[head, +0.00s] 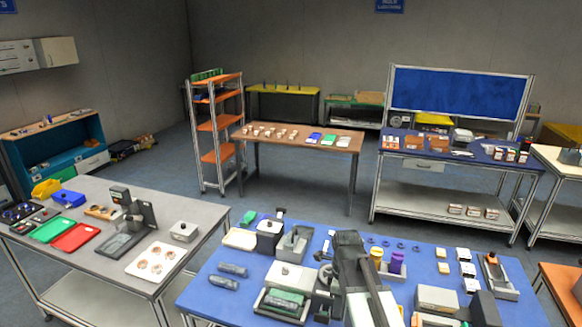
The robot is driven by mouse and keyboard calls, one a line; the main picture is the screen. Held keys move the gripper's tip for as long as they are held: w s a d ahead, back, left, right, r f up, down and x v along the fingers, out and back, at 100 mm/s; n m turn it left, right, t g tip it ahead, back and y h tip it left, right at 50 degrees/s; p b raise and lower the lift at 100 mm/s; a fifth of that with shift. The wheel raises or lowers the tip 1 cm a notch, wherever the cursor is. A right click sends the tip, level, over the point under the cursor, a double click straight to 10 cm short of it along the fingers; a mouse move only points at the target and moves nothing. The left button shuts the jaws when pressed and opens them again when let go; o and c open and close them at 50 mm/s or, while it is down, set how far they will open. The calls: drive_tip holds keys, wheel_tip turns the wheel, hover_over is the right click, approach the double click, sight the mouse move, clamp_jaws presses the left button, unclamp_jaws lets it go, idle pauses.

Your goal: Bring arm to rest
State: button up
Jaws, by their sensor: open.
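My arm rises from the bottom edge of the head view, a little right of centre, and bends over the blue-topped table (215,297). My gripper (323,304) points down at the front of this table, beside a grey tray with a green item (284,300). Its jaws are open with nothing visible between them. My own arm hides part of the table behind it, and the fingertips are small and dark, so whether they touch anything cannot be told.
Grey boxes (292,245), a purple item (397,262) and several white blocks (463,254) crowd the blue table. A grey table (190,215) with red (76,237) and green trays (53,228) stands left. Open floor (300,205) lies beyond, before a brown table (345,142).

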drive_tip(key=s+d+f+n+b, duration=0.1)
drive_tip(key=s+f+n+b, duration=0.2)
drive_tip(key=f+n+b, duration=0.4)
drive_tip(key=s+d+f+n+b, duration=0.1)
drive_tip(key=s+f+n+b, duration=0.2)
drive_tip(key=n, duration=1.1)
wheel_tip(320, 180, down, 5)
drive_tip(key=b, duration=0.3)
drive_tip(key=shift+s+r+n+b, duration=0.2)
drive_tip(key=shift+s+n+b, duration=0.1)
drive_tip(key=shift+n+b, duration=0.1)
